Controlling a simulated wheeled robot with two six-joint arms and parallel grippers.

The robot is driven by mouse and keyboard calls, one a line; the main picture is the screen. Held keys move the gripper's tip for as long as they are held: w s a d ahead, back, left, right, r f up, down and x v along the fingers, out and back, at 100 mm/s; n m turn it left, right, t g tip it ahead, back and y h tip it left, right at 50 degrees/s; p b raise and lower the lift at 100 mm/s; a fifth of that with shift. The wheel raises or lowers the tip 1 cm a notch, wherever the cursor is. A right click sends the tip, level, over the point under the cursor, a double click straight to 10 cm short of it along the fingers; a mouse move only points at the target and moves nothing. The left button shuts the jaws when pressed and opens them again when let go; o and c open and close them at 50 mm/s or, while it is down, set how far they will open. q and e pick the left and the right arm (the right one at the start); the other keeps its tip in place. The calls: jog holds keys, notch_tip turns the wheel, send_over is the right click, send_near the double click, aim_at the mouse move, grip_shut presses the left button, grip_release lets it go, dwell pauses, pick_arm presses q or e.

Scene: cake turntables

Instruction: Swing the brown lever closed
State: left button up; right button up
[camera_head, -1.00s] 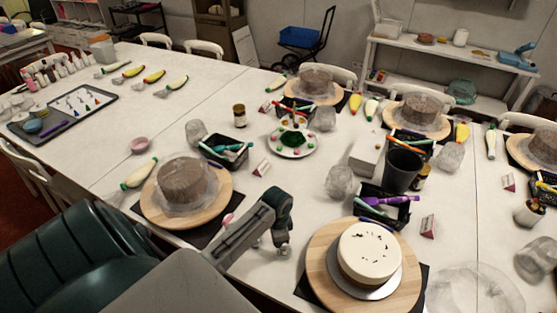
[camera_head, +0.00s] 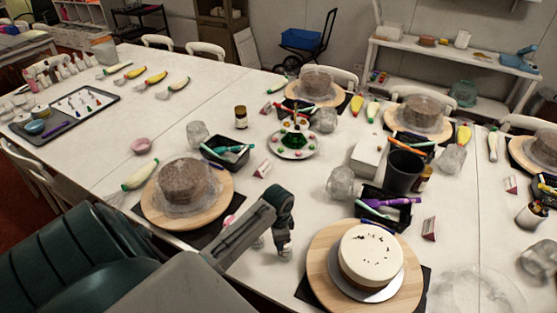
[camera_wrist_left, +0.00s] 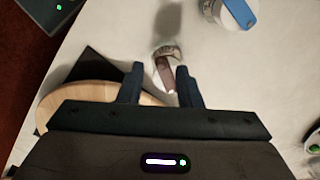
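In the left wrist view a small brown lever (camera_wrist_left: 165,73) shows on a pale, roundish piece (camera_wrist_left: 167,51) on the white table. It lies between and beyond the fingertips of my left gripper (camera_wrist_left: 160,78). The two dark fingers are apart, with nothing held. I cannot tell whether they touch the lever. In the head view my left gripper (camera_head: 284,250) points down near the table's front edge, between two round wooden turntables. The lever cannot be made out there. My right gripper is not in view.
A wooden turntable with a wrapped brown cake (camera_head: 184,181) stands left of my gripper. One with a white-topped cake (camera_head: 370,250) stands close on the right. A black tool basket (camera_head: 387,212) and a dark cup (camera_head: 403,171) are behind. Free table lies behind my gripper.

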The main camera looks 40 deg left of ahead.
pick_arm(q)
notch_tip(320, 180, up, 10)
jog(key=b, duration=0.2)
jog(key=shift+f, duration=0.2)
dwell(0.3)
jog(key=s+d+n+t+y, duration=0.1)
jog(key=s+d+n+t, duration=0.3)
jog(key=s, duration=0.6)
jog(key=s+d+n, duration=0.3)
jog(key=s+d, duration=0.3)
jog(key=s, duration=0.4)
jog(key=a+f+g+b, duration=0.25)
jog(key=f+b, duration=0.45)
jog(key=f, duration=3.3)
jog(key=s+a+f+b, duration=0.2)
jog(key=s+f+b, duration=0.2)
jog(key=s+f, duration=1.4)
notch_tip(320, 180, down, 4)
jog(key=shift+s+f+b, duration=0.1)
jog(key=shift+s+b, duration=0.05)
jog(key=shift+b, duration=0.25)
